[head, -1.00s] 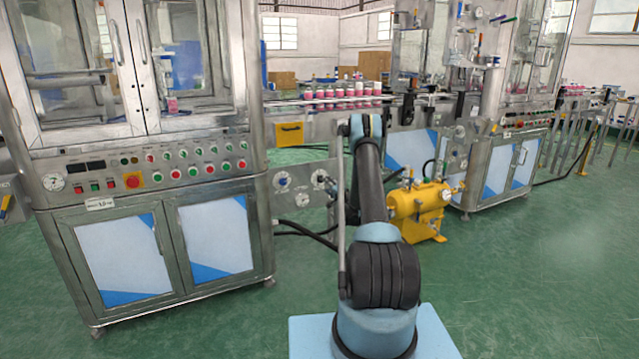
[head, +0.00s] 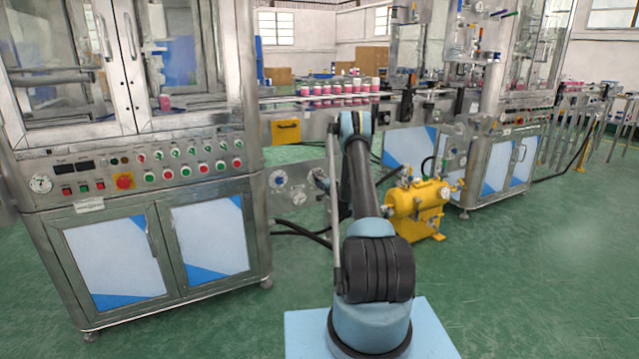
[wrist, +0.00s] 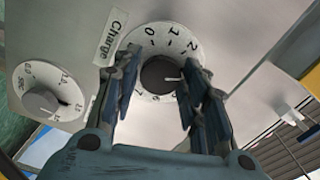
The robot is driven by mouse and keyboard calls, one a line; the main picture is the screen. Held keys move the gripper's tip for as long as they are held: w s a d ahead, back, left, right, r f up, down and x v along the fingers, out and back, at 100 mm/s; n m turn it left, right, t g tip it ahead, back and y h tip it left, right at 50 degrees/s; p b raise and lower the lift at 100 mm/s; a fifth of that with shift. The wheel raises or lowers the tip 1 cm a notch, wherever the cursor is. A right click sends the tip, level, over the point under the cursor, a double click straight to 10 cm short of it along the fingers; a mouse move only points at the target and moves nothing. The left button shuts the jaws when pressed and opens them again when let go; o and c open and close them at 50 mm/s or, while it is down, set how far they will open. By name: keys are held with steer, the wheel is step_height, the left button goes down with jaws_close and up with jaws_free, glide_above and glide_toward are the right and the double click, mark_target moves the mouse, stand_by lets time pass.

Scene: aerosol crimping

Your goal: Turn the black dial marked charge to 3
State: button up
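The black charge dial (wrist: 158,75) sits on a round white number plate, beside a label reading "Charge" (wrist: 110,38), in the wrist view. A white pointer line on the dial points to the right in the picture. The 0 and 2 show along the top of the plate; the numbers at the right are hidden behind a finger. My gripper (wrist: 160,88) is open, with one finger on each side of the dial. I cannot tell whether either finger touches it. In the head view my arm hides the gripper.
A second dial (wrist: 42,103) with a grey knob is at the left in the wrist view. In the head view the dial panel (head: 297,182) stands between a steel cabinet (head: 130,185) and a yellow tank (head: 418,205). Green floor is clear at right.

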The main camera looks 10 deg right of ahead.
steer(key=c, duration=0.4)
steer(key=shift+o, duration=0.2)
steer(key=shift+n, duration=0.4)
steer(key=o, duration=1.1)
steer(key=shift+w+f, duration=0.1)
steer(key=shift+c, duration=0.2)
steer(key=v, duration=1.2)
